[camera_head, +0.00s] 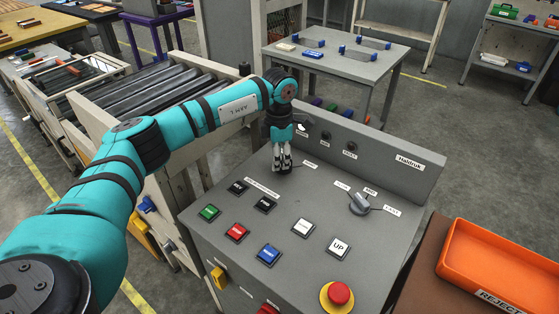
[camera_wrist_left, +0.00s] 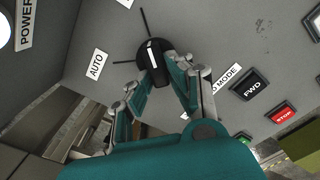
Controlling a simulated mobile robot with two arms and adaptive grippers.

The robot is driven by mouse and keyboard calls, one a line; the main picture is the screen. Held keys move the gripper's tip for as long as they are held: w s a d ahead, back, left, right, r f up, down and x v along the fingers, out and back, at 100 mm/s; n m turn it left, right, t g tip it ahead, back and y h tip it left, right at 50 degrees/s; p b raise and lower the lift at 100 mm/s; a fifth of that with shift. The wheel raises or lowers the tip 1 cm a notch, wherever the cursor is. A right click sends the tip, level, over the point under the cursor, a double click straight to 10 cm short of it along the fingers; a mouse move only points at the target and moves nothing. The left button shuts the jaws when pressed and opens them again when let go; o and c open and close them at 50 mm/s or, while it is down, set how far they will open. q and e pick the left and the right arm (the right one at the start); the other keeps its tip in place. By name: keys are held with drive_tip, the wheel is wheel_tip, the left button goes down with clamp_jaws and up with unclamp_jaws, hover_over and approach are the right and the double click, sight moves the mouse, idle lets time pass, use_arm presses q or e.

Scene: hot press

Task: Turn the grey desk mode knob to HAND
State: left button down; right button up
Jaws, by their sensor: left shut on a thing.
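My left gripper (camera_head: 283,168) is low over the far left part of the grey desk (camera_head: 325,185). In the left wrist view its fingers (camera_wrist_left: 172,75) are shut on a dark round mode knob (camera_wrist_left: 151,48) with a white mark. The mark runs nearly up and down in the picture, roughly in line with the upper tick. An AUTO label (camera_wrist_left: 97,64) lies to the left of the knob. Another label at the top edge is cut off. The head view mostly hides this knob behind the fingers. My right gripper is not in view.
Push buttons, such as a green button (camera_head: 209,212) and a blue button (camera_head: 268,254), cover the desk's near side. A grey selector (camera_head: 360,203) and a red emergency stop (camera_head: 338,294) are to the right. The upright back panel (camera_head: 385,155) stands behind the gripper.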

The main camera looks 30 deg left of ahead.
use_arm(q)
drive_tip(key=shift+w+r, duration=0.1)
idle(0.4)
drive_tip(key=c, duration=1.2)
unclamp_jaws()
drive_tip(key=shift+c, duration=0.2)
wheel_tip(320, 180, up, 12)
